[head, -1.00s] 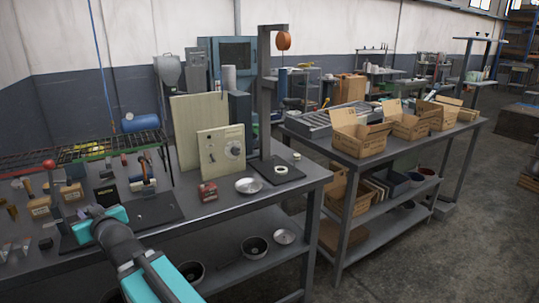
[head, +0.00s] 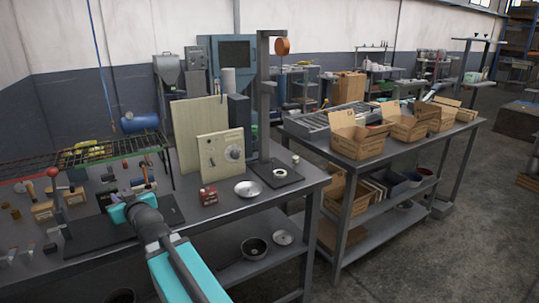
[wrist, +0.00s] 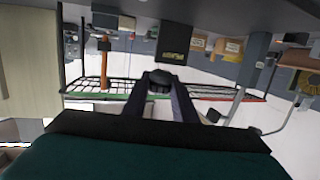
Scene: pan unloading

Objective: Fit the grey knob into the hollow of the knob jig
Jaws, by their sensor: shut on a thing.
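In the wrist view my gripper (wrist: 160,88) is shut on a dark, rounded piece, the grey knob (wrist: 160,80), held between the fingertips. In the head view my teal wrist hides the fingers and knob above the left bench. I cannot tell for sure which thing is the knob jig, and no hollow is clear. A black block with yellow lettering (wrist: 174,57) shows beyond the fingertips in the wrist view, apart from the knob. Wooden blocks with labels (wrist: 232,47) stand beside it.
A wire rack (head: 110,152) lies along the back.

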